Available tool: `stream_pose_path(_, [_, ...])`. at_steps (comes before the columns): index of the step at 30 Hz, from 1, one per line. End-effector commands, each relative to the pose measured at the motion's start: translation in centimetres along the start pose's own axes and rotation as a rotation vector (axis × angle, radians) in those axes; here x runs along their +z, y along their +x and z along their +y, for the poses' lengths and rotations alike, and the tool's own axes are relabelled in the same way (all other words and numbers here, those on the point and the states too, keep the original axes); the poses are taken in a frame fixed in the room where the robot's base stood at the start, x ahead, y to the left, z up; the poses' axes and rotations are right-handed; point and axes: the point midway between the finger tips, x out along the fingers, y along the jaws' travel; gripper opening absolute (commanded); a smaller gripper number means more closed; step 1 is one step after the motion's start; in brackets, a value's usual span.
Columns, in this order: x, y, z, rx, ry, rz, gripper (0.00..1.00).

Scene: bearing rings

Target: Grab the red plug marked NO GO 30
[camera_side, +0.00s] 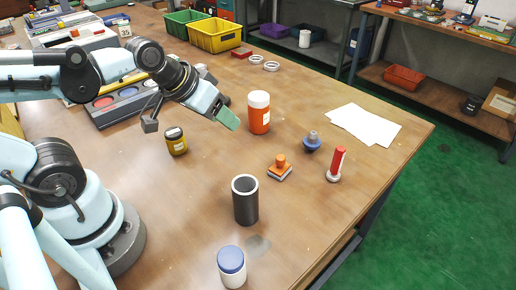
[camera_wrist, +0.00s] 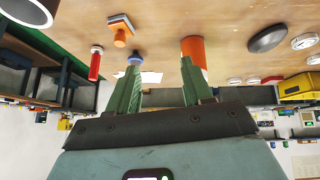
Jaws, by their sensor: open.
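The red plug (camera_side: 338,160) stands upright near the right edge of the table, with a pale, wider end at the bottom; no marking can be read on it. In the wrist view, which is upside down, the red plug (camera_wrist: 95,67) is at the left, beyond the left finger. My gripper (camera_side: 228,119) has green fingers and is above the table, left of the orange bottle and well away from the plug. In the wrist view my gripper (camera_wrist: 160,82) shows two fingers spread apart with nothing held between them.
A black tube (camera_side: 245,202) and a blue-lidded jar (camera_side: 232,268) are nearer the front. White papers (camera_side: 364,124) lie behind the plug.

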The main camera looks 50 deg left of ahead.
Motion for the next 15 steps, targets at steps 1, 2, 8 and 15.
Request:
stream_pose_path(1, [-0.4, 0.4, 0.4, 0.026, -0.079, -0.01, 0.5])
stream_pose_path(2, [-0.6, 0.8, 0.8, 0.046, -0.141, -0.018, 0.5])
stream_pose_path(8, [-2.1, 3.3, 3.7, 0.205, -0.642, -0.122, 0.5])
stream_pose_path(15, [-3.8, 6.4, 6.8, 0.375, -1.232, -0.329, 0.5])
